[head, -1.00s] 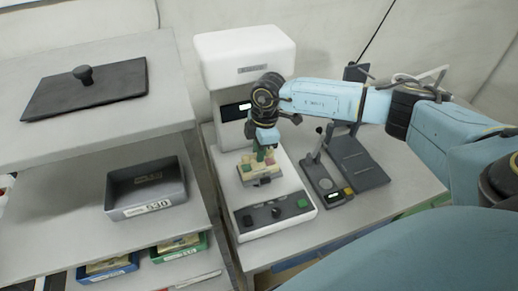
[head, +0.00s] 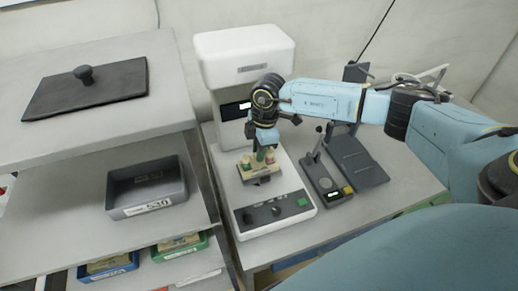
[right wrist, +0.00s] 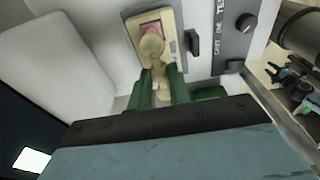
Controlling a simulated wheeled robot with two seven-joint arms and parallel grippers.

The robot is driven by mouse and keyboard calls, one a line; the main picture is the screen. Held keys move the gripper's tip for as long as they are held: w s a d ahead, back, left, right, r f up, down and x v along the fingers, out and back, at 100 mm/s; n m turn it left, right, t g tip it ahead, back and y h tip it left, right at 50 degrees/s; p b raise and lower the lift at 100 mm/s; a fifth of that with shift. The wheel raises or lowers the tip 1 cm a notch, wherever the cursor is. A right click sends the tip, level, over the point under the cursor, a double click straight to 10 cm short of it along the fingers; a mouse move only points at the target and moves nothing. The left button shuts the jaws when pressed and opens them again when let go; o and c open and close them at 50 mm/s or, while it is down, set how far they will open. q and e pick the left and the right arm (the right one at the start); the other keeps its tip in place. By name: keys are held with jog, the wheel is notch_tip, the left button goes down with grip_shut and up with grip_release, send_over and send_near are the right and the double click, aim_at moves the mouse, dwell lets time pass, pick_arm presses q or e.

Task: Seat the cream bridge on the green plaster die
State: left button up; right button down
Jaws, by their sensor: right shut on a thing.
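My right gripper (head: 262,153) points down over a cream plaster model on the white machine's bed, its green fingers close to the model. In the right wrist view its green fingers (right wrist: 161,84) are shut on a cream-tan piece, which I take to be the cream bridge (right wrist: 153,50). The bridge extends from between the fingers over the model, towards a pink die (right wrist: 150,28). A small green block, apparently the green plaster die (head: 246,162), stands at the model's left side in the head view. The fingers hide the contact, so I cannot tell whether the bridge touches the die. My left gripper is out of view.
The white machine's column (head: 245,60) rises close behind my gripper. Its front panel (head: 275,211) carries knobs and a green button. A dark device (head: 327,182) and a dark stand (head: 358,160) are on the right. A shelf with a grey bin (head: 147,187) is on the left.

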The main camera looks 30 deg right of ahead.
jog(key=shift+f+b, duration=0.55)
jog(key=shift+f, duration=0.45)
jog(key=c, duration=1.2)
grip_release()
jog(key=shift+s+d+r, duration=0.1)
jog(key=shift+d+r, duration=0.05)
jog(key=shift+r, duration=1.1)
jog(key=shift+w+d+r, duration=0.1)
jog(key=shift+d+r, duration=0.05)
jog(key=shift+r, duration=1.05)
jog(key=shift+s+d+r, duration=0.1)
jog(key=shift+d+r, duration=0.05)
jog(key=shift+r, duration=1.1)
